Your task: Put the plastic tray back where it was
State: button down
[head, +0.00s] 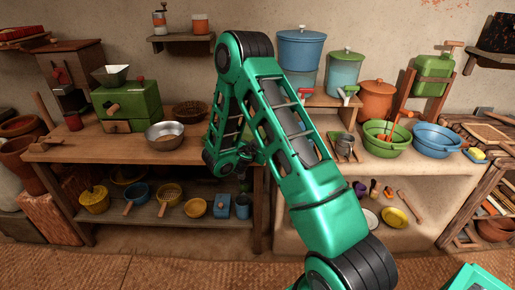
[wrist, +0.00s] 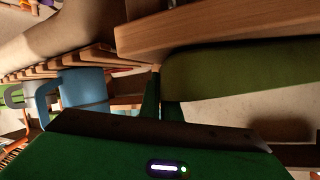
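I cannot pick out the plastic tray with certainty in either view. An olive-green, smooth, flat-sided thing (wrist: 235,72) lies just beyond my fingers in the wrist view; I cannot tell whether it is the tray or whether the fingers touch it. My gripper (head: 243,184) hangs pointing down at the front right end of the wooden table, above the lower shelf, partly hidden behind my arm. In the wrist view, its dark green fingers (wrist: 161,104) show behind the housing, and their tips are too dark to judge the gap.
The wooden table (head: 100,150) carries a metal bowl (head: 164,135) and a green box (head: 133,102). Green (head: 387,140) and blue basins (head: 437,139) stand right.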

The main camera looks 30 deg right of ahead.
jog(key=shift+f, duration=0.2)
jog(key=c, duration=2)
grip_release()
jog(key=v, duration=1.2)
jog(key=s+d+r+g+y, duration=0.1)
jog(key=s+d+r+g, duration=0.35)
jog(key=s, duration=0.45)
jog(key=s+d+r+g+y, duration=0.1)
jog(key=s+d+r+g, duration=0.3)
jog(key=s, duration=0.5)
jog(key=s+a+r+n+y, duration=0.2)
jog(key=s+a+n+y, duration=0.1)
jog(key=s, duration=0.7)
jog(key=s+a+r+n+y, duration=0.3)
jog(key=s+a+y, duration=0.3)
jog(key=s+a, duration=0.2)
jog(key=shift+s+n, duration=0.5)
jog(key=shift+s, duration=0.45)
